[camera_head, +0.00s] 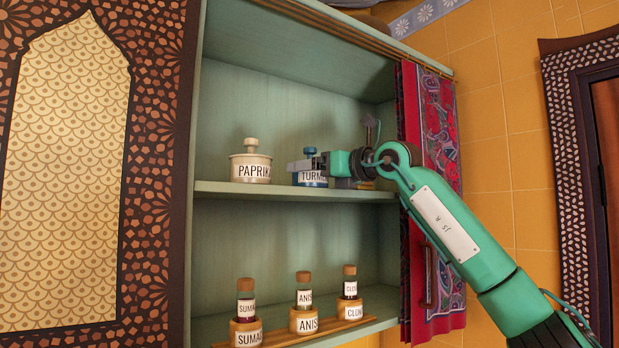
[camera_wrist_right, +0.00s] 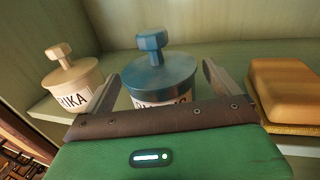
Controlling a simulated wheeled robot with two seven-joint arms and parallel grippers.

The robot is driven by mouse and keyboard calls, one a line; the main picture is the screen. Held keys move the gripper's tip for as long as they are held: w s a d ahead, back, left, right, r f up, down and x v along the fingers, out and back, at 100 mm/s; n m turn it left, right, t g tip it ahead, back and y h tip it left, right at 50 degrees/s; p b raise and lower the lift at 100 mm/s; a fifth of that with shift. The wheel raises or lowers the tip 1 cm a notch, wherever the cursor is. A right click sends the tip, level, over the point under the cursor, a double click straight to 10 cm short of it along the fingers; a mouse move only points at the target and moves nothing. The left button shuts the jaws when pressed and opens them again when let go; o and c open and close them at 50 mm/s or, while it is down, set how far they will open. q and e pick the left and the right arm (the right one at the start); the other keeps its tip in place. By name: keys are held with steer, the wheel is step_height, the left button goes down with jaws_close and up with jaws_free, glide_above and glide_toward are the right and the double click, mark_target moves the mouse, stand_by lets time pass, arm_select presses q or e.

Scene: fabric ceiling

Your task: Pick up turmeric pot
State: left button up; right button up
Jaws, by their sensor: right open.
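The turmeric pot (camera_head: 312,179) is blue with a white label reading "TURM" and stands on the upper shelf of a green cabinet. In the right wrist view the pot (camera_wrist_right: 160,76) shows its blue lid and knob, with its lower part hidden behind my gripper. My right gripper (camera_head: 306,164) is at the pot in the head view and partly covers it. In the right wrist view the fingers of the gripper (camera_wrist_right: 160,85) are open, one on each side of the pot. I cannot tell whether they touch it. My left gripper is not in view.
A cream paprika pot (camera_head: 251,167) stands left of the turmeric pot on the upper shelf (camera_head: 290,193). A tan block-like item (camera_wrist_right: 284,90) sits close on the right. Several corked spice bottles (camera_head: 304,306) stand on the lower shelf. A red curtain (camera_head: 440,130) hangs at the cabinet's right edge.

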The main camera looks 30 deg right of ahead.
steer(key=shift+s, duration=0.1)
steer(key=shift+c, duration=0.8)
steer(key=c, duration=1)
steer(key=shift+c, duration=0.2)
